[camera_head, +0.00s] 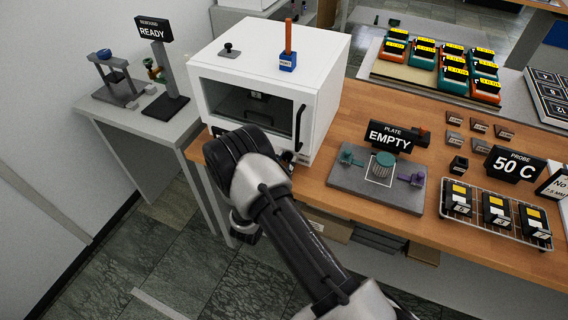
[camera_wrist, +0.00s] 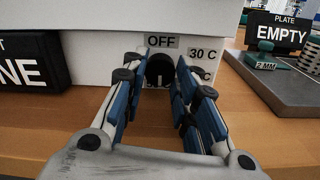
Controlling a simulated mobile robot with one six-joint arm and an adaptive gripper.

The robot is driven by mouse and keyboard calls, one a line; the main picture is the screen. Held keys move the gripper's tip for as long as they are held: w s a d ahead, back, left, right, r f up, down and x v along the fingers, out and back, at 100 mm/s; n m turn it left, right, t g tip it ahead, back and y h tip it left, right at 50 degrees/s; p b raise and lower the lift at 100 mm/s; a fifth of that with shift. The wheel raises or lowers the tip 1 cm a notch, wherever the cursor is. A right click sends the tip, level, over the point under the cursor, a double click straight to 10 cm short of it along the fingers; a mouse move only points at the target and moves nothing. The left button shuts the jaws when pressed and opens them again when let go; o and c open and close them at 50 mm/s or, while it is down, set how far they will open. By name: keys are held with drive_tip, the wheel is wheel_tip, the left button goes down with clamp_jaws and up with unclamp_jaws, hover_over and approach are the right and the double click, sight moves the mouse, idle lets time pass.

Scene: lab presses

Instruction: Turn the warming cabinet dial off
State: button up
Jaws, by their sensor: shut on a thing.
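The white warming cabinet (camera_head: 322,100) stands on the left end of the wooden bench, its dark-windowed door closed. Its black dial (camera_wrist: 160,68) shows in the wrist view low on the white front. An "OFF" label (camera_wrist: 162,41) sits above the dial and a "30 C" label (camera_wrist: 203,54) to its upper right. A lower label is partly hidden by a finger. My gripper (camera_wrist: 158,84) has its blue-padded fingers on both sides of the dial, shut on it. The dial's pointer direction cannot be told. In the head view my arm hides the dial.
A black sign (camera_wrist: 30,62), partly cut off, stands left of the fingers. The "EMPTY" plate fixture (camera_head: 345,180) is right of the cabinet. Farther right are a wire rack (camera_head: 490,222) and "50 C" probe sign (camera_head: 514,164). A blue block (camera_head: 288,62) with an orange rod stands on the cabinet.

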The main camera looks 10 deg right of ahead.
drive_tip(key=shift+n, duration=2.9)
drive_tip(key=o, duration=1.1)
